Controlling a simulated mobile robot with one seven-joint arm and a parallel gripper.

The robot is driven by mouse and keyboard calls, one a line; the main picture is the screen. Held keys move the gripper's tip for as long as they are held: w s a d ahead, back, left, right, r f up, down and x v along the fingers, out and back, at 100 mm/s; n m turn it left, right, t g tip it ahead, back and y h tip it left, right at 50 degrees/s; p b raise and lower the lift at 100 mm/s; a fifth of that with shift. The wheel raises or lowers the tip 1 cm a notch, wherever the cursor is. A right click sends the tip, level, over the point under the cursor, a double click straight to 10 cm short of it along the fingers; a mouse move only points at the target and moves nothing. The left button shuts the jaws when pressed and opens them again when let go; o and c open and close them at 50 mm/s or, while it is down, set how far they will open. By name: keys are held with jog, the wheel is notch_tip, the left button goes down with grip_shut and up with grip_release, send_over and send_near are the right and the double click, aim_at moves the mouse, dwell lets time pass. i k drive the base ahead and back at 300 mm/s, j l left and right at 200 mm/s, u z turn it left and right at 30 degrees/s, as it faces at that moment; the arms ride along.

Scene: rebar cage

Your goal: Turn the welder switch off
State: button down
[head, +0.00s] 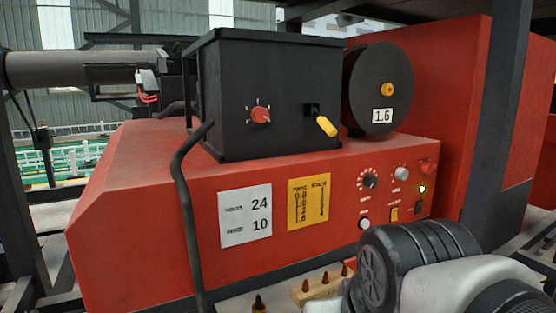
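The red welder (140,220) fills the middle of the head view. Its control panel is at the right of the front face. A small yellow switch (394,215) and a small dark switch (418,208) sit low on this panel. Which one is the power switch, and its exact position, I cannot tell. Part of my black and white arm is at the lower right, just below the panel. My gripper is not in view, so I cannot see what it holds.
Panel knobs (370,181) are near the switches. A black box (255,90) with a red dial and yellow lever stands on top, beside a black spool (375,85). A dark post (497,120) rises at right. A black cable hangs in front. A wooden block (322,287) lies below.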

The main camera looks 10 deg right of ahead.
aim_at(427, 168)
jog(key=z, duration=1.15)
jog(key=i+l+z, duration=0.5)
jog(key=i+l, duration=0.35)
